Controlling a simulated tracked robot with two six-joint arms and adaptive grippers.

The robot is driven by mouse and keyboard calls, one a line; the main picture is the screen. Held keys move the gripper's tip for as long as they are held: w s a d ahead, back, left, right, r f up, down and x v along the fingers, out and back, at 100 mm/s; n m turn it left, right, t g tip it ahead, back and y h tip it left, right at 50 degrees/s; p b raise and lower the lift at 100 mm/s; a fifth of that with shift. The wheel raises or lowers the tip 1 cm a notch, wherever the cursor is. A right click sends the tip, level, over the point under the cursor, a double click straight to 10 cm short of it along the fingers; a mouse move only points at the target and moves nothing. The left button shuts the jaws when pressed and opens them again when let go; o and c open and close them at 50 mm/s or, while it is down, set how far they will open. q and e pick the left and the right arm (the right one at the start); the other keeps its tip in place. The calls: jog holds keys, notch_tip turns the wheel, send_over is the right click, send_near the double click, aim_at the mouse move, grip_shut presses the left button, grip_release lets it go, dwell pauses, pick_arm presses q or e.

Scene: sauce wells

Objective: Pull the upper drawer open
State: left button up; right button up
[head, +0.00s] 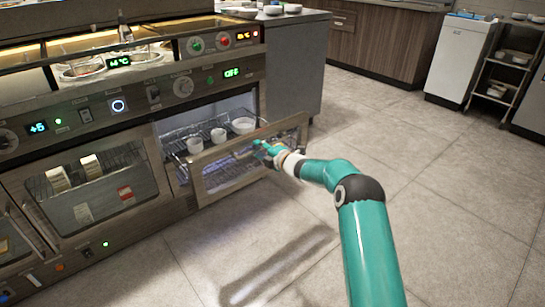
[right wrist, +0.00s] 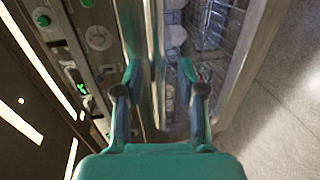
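A drawer with a glass front in a metal frame (head: 222,185) stands pulled out from the right part of the counter unit. White bowls (head: 243,125) stand on the wire rack inside it. My right gripper (head: 262,150) is at the top of the drawer front, near its right half. In the right wrist view its two fingers (right wrist: 158,75) are spread apart, with a long narrow bar or edge running between them. I cannot tell whether they touch it. My left gripper is not in view.
Left of the drawer is a closed glass-fronted compartment (head: 95,195). Above runs a panel with knobs and green displays (head: 232,72). Tiled floor (head: 450,190) is clear to the right. A white cabinet (head: 460,60) and a shelf rack (head: 507,75) stand at the back right.

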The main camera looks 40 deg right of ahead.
jog(key=v, duration=1.1)
jog(key=shift+s, duration=0.15)
jog(key=shift+f, duration=0.1)
